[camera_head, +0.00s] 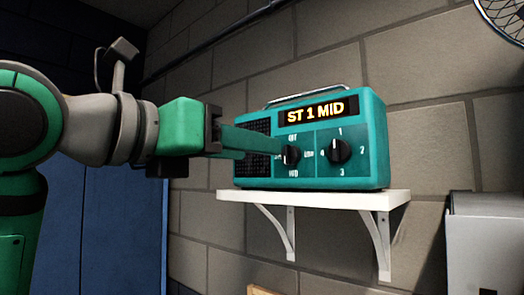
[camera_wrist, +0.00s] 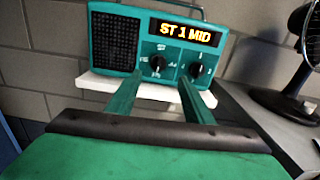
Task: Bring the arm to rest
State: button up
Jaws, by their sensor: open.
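My gripper (camera_head: 276,148) reaches from the left towards the front of a teal radio (camera_head: 365,130). In the wrist view its two fingers (camera_wrist: 159,80) are apart, with the left black knob (camera_wrist: 157,64) showing between and just beyond their tips. In the head view the fingertips overlap the left side of that knob (camera_head: 291,155); I cannot tell whether they touch it. The right black knob (camera_head: 338,150) is clear of the fingers in the head view. The amber display (camera_head: 316,110) reads "ST 1 MID". My arm is stretched out, with nothing held.
The radio stands on a white wall shelf (camera_head: 300,197) with two brackets, against a grey block wall (camera_head: 420,60). A fan (camera_head: 505,18) is at the upper right, above a grey cabinet (camera_head: 488,235). A blue panel (camera_head: 105,230) is behind my arm at left.

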jog(key=shift+s+a, duration=0.4)
jog(key=shift+s, duration=0.15)
